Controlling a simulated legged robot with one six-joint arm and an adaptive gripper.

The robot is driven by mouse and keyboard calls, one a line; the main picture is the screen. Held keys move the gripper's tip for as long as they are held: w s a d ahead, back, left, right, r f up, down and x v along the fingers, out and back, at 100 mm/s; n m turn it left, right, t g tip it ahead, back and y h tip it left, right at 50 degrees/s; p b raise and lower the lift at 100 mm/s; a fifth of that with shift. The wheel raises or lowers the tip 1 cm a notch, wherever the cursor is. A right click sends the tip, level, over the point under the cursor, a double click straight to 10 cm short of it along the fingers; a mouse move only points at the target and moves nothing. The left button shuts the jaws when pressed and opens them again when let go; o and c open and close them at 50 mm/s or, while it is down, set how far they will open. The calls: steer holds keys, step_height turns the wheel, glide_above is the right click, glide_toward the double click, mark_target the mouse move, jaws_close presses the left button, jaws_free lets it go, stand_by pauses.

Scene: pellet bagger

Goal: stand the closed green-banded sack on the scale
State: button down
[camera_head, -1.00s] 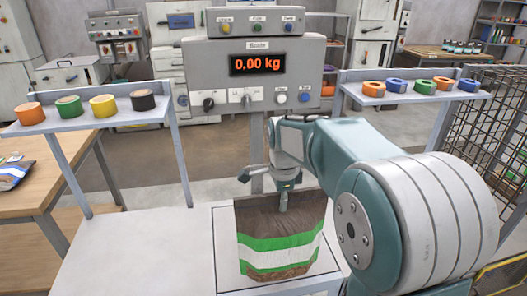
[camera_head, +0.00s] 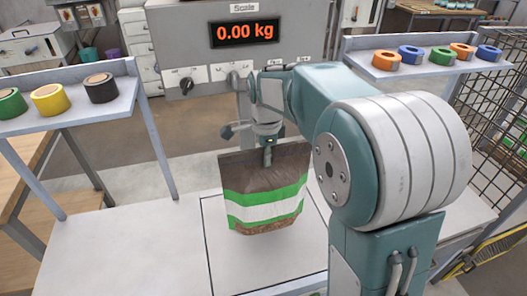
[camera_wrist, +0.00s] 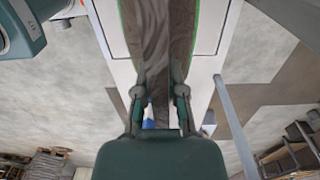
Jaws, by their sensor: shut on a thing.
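The sack (camera_head: 265,185), brown with a green and white band, hangs upright with its top edge flat and closed. My gripper (camera_head: 267,155) is shut on the middle of that top edge. In the wrist view the two fingers (camera_wrist: 160,95) pinch the sack's brown top (camera_wrist: 155,45) between them. The scale's pale square plate (camera_head: 225,265) lies under the sack. The scale's display (camera_head: 245,33) reads 0.00 kg. I cannot see clearly whether there is a gap below the sack. Part of the plate is hidden behind the sack and my arm.
A left shelf (camera_head: 100,115) holds green, yellow and black tape rolls. A right shelf (camera_head: 420,65) holds orange, blue and green rolls. A wire cage (camera_head: 490,110) stands at the right. The white top left of the plate (camera_head: 120,250) is clear.

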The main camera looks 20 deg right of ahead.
mark_target(266, 170)
steer(key=shift+f, duration=2.55)
steer(key=c, duration=0.6)
jaws_free()
steer(key=shift+f, duration=0.1)
steer(key=shift+c, duration=0.2)
step_height(266, 170, up, 11)
steer(key=shift+w+a+r, duration=0.1)
steer(key=shift+w+r, duration=0.05)
steer(key=shift+r, duration=0.35)
steer(key=s+f+n+t, duration=0.1)
steer(key=s+n+t, duration=0.4)
steer(key=s+n, duration=1.3)
steer(key=s, duration=0.5)
steer(key=shift+s+t, duration=0.25)
steer(key=shift+t, duration=0.15)
